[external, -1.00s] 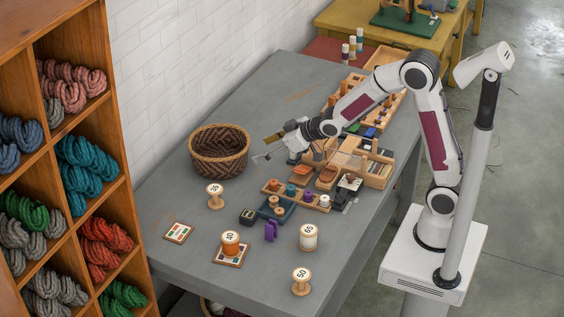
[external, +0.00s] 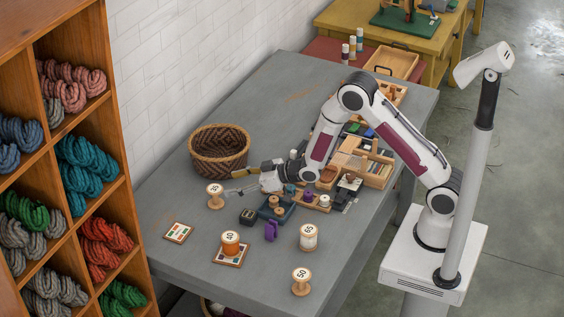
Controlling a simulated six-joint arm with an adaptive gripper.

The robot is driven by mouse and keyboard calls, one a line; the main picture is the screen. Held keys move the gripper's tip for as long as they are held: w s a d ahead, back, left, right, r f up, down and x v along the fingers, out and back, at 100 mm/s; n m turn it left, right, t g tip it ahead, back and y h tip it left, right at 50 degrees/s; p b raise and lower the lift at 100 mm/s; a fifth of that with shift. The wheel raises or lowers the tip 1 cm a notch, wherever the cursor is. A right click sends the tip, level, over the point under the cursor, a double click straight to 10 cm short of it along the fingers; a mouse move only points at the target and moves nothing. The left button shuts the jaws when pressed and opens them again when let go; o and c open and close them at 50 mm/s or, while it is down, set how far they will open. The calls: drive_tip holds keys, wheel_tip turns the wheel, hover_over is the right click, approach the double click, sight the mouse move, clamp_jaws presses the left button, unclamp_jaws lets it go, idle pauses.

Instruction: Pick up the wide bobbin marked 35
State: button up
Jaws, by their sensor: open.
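Several wide bobbins with numbered tops stand upright on the grey table: a bare pale one (external: 215,195) near the basket, one wound with orange thread (external: 230,245), one wound with white thread (external: 308,240), and a bare pale one (external: 301,284) near the front edge. Their numbers are too small to read surely, so I cannot tell which is marked 35. My gripper (external: 233,183) is open and empty, low over the table, with its fingers pointing left. Its tips are close to the pale bobbin near the basket; I cannot tell whether they touch it.
A woven basket (external: 218,158) stands just behind my gripper. A purple item (external: 271,231), a small dark box (external: 247,216) and a blue tray (external: 263,217) with small spools lie in front. Wooden organisers (external: 365,165) fill the right side.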

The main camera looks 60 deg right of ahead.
sight(217, 189)
drive_tip(key=shift+w+a+f, duration=0.1)
drive_tip(key=shift+a+f, duration=0.1)
drive_tip(key=shift+f, duration=0.4)
drive_tip(key=shift+w, duration=0.15)
drive_tip(key=shift+x, duration=1.2)
drive_tip(key=shift+d+x, duration=0.15)
drive_tip(key=shift+x, duration=0.55)
drive_tip(key=shift+d+x, duration=0.15)
drive_tip(key=shift+x, duration=1.8)
drive_tip(key=shift+c, duration=0.4)
